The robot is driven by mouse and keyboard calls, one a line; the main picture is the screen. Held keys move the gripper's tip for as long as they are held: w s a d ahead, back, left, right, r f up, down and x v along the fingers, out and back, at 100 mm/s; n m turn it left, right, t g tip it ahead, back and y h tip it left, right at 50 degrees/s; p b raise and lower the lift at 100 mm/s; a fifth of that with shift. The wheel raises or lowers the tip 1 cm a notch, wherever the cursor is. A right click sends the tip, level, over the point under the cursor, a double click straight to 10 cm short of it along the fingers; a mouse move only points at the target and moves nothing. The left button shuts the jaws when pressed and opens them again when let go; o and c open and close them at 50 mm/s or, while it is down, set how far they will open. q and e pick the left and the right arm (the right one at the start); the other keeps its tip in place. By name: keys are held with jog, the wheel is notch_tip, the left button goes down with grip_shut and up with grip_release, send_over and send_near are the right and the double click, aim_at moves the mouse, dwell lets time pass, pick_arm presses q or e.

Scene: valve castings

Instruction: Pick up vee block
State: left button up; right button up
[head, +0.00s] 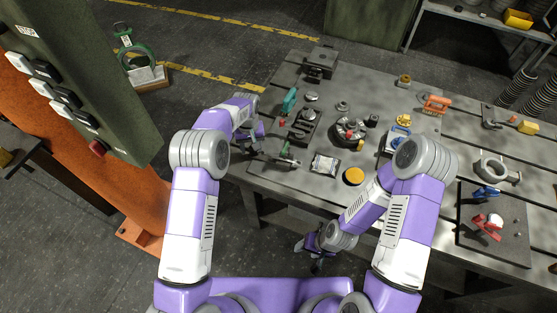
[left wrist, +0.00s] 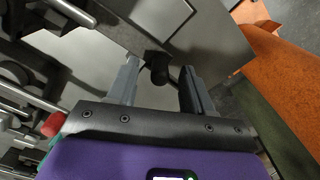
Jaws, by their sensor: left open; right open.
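I cannot single out the vee block for certain. A dark, notched block (head: 304,122) on the left part of the table is one candidate, and a small dark block (head: 372,118) further right is another. My left gripper (head: 254,147) is open at the table's left edge, left of these parts. In the left wrist view its two fingers (left wrist: 158,85) stand apart, with a small black piece (left wrist: 157,62) showing between or beyond them; whether they touch it I cannot tell. My right gripper (head: 314,252) is open and low in front of the table, away from the parts.
The grey table (head: 300,180) carries a round tray of small parts (head: 350,131), a green tool (head: 289,101), a yellow disc (head: 354,176) and a dark vice-like block (head: 320,62). An orange machine with a control panel (head: 90,100) stands left. Open floor lies between.

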pick_arm(q)
jog(key=shift+f, duration=0.7)
jog(key=shift+c, duration=0.3)
grip_shut()
dwell(0.5)
jog(key=shift+d+r, duration=0.1)
jog(key=shift+r, duration=0.15)
